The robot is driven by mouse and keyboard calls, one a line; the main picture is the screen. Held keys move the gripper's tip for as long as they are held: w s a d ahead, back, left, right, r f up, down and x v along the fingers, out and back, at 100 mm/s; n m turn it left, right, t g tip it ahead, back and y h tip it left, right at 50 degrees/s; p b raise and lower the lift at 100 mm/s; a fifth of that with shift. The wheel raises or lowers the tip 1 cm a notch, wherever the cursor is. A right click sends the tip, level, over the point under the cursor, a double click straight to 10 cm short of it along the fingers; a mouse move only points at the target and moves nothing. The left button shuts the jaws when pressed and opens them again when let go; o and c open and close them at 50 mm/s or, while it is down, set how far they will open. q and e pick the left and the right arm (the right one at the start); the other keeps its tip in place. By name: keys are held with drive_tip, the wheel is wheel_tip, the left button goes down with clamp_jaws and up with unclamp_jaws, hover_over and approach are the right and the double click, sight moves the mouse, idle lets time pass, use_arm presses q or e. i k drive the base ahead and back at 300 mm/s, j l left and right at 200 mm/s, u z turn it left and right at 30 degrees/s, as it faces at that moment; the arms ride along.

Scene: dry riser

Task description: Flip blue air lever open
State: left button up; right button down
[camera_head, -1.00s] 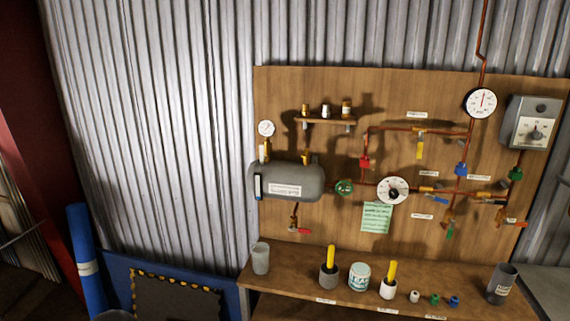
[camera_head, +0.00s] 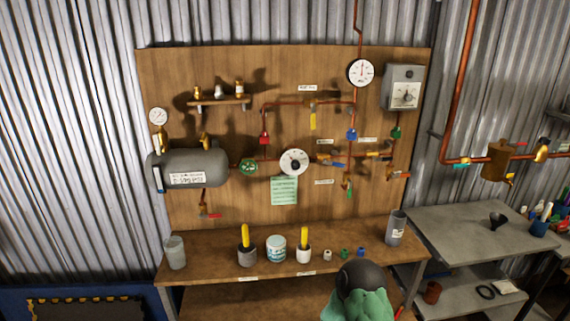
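The blue lever (camera_head: 335,164) is a small handle on the copper pipework just right of the round white dial (camera_head: 295,162), on the wooden board (camera_head: 220,110). It looks roughly level, sloping slightly down to the right, but it is too small to tell its exact setting. A separate blue fitting (camera_head: 351,134) sits on the vertical pipe above and to the right of it. Neither of my grippers shows in the head view.
A wooden bench (camera_head: 215,266) below the board holds cups and small caps. A dark rounded object with green below (camera_head: 357,295) stands at the bottom edge; I cannot tell what it is. A grey table (camera_head: 455,222) stands to the right, under more copper pipe (camera_head: 462,70).

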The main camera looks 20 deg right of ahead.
sight(334, 163)
drive_tip(key=i+l, duration=0.1)
drive_tip(key=l, duration=0.4)
drive_tip(key=i+l, duration=0.1)
drive_tip(key=l, duration=0.4)
drive_tip(key=i+l+u, duration=0.1)
drive_tip(key=l, duration=0.4)
drive_tip(key=i+l, duration=0.1)
drive_tip(key=l, duration=0.4)
